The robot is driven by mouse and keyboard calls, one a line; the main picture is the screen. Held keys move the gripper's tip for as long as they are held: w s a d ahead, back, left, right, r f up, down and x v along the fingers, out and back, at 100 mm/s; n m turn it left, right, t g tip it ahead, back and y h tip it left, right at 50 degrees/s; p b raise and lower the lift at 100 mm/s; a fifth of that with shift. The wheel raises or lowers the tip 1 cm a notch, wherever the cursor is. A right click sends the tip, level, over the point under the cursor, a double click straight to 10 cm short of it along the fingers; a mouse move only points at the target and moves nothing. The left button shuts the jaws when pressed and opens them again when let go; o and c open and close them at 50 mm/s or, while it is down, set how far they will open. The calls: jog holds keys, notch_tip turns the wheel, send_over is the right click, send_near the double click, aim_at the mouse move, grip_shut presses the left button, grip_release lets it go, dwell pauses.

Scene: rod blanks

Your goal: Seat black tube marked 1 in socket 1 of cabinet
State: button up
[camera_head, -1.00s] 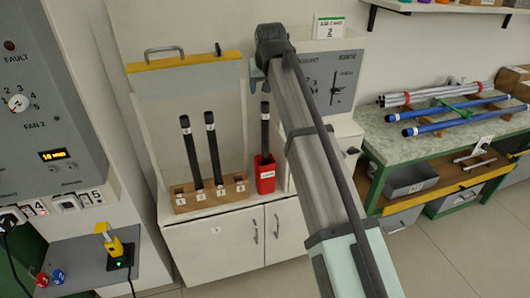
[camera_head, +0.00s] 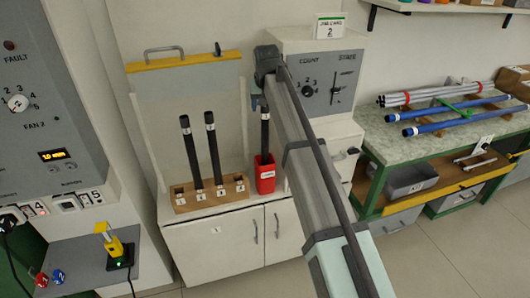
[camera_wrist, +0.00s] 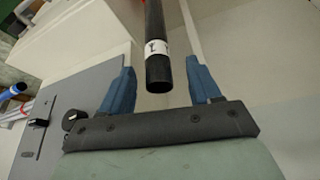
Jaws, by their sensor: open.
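A black tube (camera_head: 265,130) with a white label band stands upright in a red holder (camera_head: 265,178) at the right of the cabinet top. In the wrist view the same tube (camera_wrist: 157,70) runs between my two blue fingers, its label near its end; the mark is too small to read surely. My gripper (camera_wrist: 153,80) is open around the upper part of this tube, with gaps on both sides. In the head view my arm partly hides the gripper. The wooden socket block (camera_head: 210,195) stands left of the red holder, with numbered sockets. Two other black tubes (camera_head: 192,152) stand in its middle sockets.
A clear panel with a yellow top bar (camera_head: 185,62) and handle stands behind the block. A grey dial panel (camera_head: 325,80) is behind my arm. A green bench with blue tubes (camera_head: 445,125) is at the right. A control panel (camera_head: 40,100) is at the left.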

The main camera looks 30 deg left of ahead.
aim_at(265, 113)
jog(key=shift+x, duration=2.7)
jog(key=shift+w+d, duration=0.1)
grip_shut()
